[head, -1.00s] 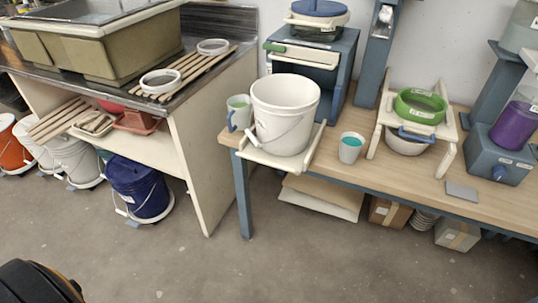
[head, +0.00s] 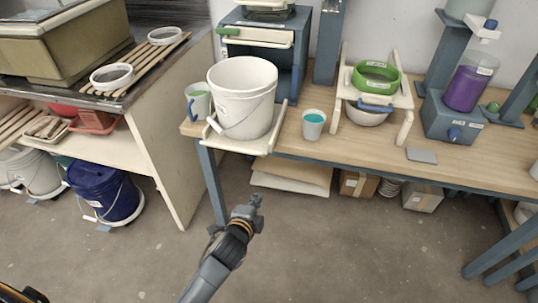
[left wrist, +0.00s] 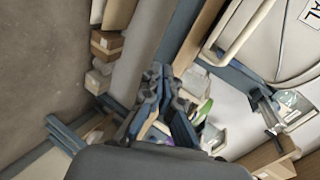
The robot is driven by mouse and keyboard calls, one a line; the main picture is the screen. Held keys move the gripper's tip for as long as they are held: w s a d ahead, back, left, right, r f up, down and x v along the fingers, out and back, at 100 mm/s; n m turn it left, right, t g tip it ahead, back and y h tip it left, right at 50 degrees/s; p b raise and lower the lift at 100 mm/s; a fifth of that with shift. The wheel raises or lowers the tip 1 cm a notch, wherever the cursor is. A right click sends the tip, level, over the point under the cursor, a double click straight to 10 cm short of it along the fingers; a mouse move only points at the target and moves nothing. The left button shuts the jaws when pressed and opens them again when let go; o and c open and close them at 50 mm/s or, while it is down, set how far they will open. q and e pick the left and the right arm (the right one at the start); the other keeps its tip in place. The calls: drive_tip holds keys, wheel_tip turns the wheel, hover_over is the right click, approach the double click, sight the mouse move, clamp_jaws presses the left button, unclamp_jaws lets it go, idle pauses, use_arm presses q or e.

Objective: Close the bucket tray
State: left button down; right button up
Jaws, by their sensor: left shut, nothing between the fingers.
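The bucket tray (head: 262,146) is a cream board at the left end of the wooden workbench, sticking out past its front edge. A white bucket (head: 242,95) with a wire handle stands upright on it. My left gripper (head: 254,200) is shut and empty, in front of the bench and below the tray, apart from it. In the left wrist view the gripper fingers (left wrist: 166,88) are together. The tray's cream front bar (left wrist: 238,42) and part of the bucket (left wrist: 292,45) show at upper right there. My right gripper is not in view.
A blue-handled mug (head: 198,101) stands left of the bucket and a teal-filled cup (head: 313,124) right of it. Boards (head: 290,176) and boxes (head: 357,185) lie under the bench. The floor in front is open.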

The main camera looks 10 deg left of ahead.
use_arm(q)
wheel_tip(320, 180, up, 6)
drive_tip(key=w+m+t, duration=0.1)
drive_tip(key=w+r+x, duration=0.1)
drive_tip(key=r+x, duration=0.1)
drive_tip(key=x, duration=1.1)
drive_tip(key=shift+w+r+t, duration=0.2)
drive_tip(key=shift+t, duration=0.1)
drive_tip(key=shift+a, duration=0.1)
